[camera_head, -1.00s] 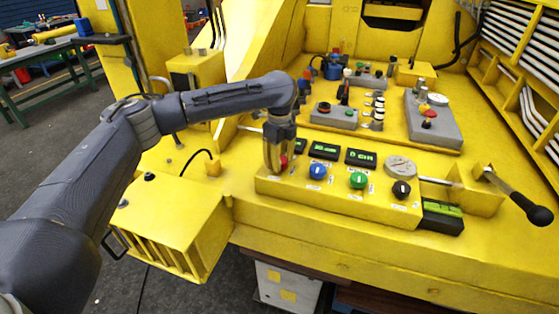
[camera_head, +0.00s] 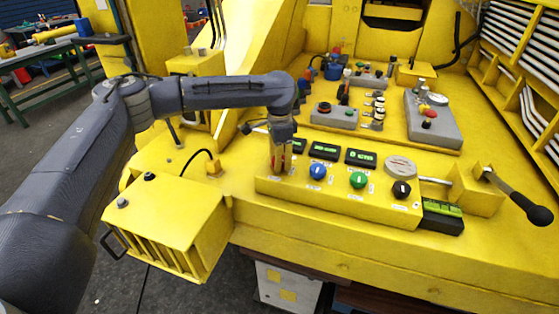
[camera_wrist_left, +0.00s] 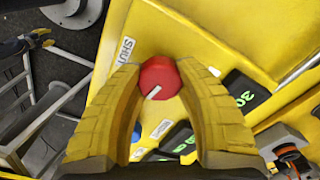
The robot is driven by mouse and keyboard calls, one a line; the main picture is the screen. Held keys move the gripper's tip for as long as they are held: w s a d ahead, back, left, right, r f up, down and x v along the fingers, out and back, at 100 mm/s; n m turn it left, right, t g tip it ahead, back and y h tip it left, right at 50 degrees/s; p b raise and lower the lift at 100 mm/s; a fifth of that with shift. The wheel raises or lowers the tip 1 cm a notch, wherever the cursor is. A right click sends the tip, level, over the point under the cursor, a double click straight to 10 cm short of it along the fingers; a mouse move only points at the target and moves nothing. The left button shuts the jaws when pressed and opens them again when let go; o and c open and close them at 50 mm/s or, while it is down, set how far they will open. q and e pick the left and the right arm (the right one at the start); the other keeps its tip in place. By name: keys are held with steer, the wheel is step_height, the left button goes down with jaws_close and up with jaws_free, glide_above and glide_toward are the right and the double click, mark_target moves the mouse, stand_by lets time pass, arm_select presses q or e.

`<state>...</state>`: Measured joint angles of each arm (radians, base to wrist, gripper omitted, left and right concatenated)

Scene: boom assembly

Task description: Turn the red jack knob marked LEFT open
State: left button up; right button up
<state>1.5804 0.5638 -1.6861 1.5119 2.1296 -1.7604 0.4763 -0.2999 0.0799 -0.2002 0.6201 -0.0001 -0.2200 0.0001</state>
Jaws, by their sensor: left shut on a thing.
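The red knob (camera_wrist_left: 160,77) sits between the two yellow-padded fingers of my left gripper (camera_wrist_left: 158,72) in the left wrist view. The fingers are closed against its sides. A short white pointer mark on the knob lies slanted. In the head view my left gripper (camera_head: 279,168) reaches down onto the left end of the yellow control panel (camera_head: 335,195), and the fingers mostly hide the red knob there. A partly covered label shows beside the knob in the wrist view. My right gripper is not in view.
Right of the red knob are a blue knob (camera_head: 317,171), a green knob (camera_head: 358,180) and a black knob (camera_head: 401,189). Green-lit displays (camera_head: 325,151) stand behind them. A black-handled lever (camera_head: 525,204) sticks out at the right.

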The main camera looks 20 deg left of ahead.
arm_select(q)
steer(key=shift+n, duration=1)
steer(key=o, duration=1.3)
steer(key=shift+o, duration=0.2)
step_height(320, 180, up, 12)
